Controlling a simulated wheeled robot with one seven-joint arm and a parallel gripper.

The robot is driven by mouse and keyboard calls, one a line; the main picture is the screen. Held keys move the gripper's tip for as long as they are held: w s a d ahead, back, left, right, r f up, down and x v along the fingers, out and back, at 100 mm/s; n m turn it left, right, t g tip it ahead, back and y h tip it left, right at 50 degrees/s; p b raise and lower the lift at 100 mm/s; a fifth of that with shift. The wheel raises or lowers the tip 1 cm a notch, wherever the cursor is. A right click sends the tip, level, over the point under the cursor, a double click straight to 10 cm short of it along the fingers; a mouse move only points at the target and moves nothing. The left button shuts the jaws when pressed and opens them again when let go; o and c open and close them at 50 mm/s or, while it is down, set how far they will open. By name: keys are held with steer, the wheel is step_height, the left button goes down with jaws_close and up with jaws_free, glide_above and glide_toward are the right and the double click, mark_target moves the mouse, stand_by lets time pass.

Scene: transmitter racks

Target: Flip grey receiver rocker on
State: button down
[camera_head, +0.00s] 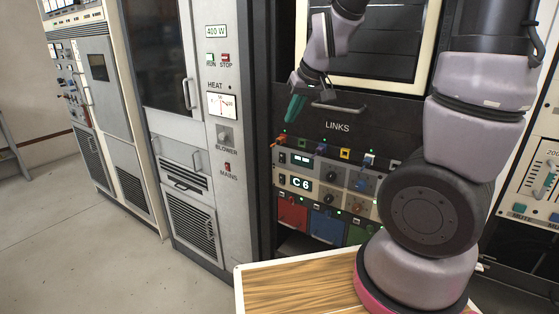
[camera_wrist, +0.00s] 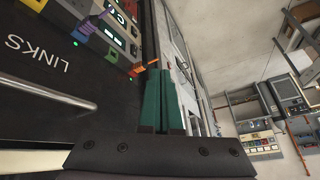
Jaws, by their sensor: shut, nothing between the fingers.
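My gripper (camera_head: 295,108) has green fingers, pressed together and empty. It hangs in front of the dark LINKS panel, left of the lettering and above the receiver units. The fingers also show in the wrist view (camera_wrist: 166,100), apart from the panel. The grey receiver (camera_head: 327,170) is the upper of two stacked units, with a lit display and knobs. A small dark rocker-like part (camera_head: 282,158) is at its left end; its position is too small to read. The lower unit (camera_head: 328,197) shows "C 6". In the wrist view a lit display (camera_wrist: 116,18) shows at the top.
An orange part (camera_head: 279,141) sticks out at the left above the receivers, also seen in the wrist view (camera_wrist: 146,68). A bar handle (camera_head: 338,107) projects from the LINKS panel. Red (camera_head: 292,213) and blue (camera_head: 327,227) fronts lie below. A wooden top (camera_head: 300,284) is in front.

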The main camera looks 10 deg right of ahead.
mark_target(280, 159)
steer(key=w+a+f+n+h, duration=0.1)
steer(key=w+a+f+n, duration=0.1)
steer(key=f, duration=0.4)
steer(key=w+a+f+n+t+h, duration=0.1)
steer(key=w+f+n+h, duration=0.1)
steer(key=f, duration=0.4)
steer(key=shift+w+a+n, duration=0.4)
steer(key=shift+w+n, duration=0.5)
steer(key=shift+w, duration=0.25)
steer(key=shift+w, duration=0.1)
steer(key=w+d+f, duration=0.3)
steer(key=w+f, duration=0.5)
steer(key=shift+w+d+f, duration=0.15)
steer(key=shift+d+f, duration=0.05)
steer(key=shift+f, duration=0.1)
steer(key=shift+d, duration=0.1)
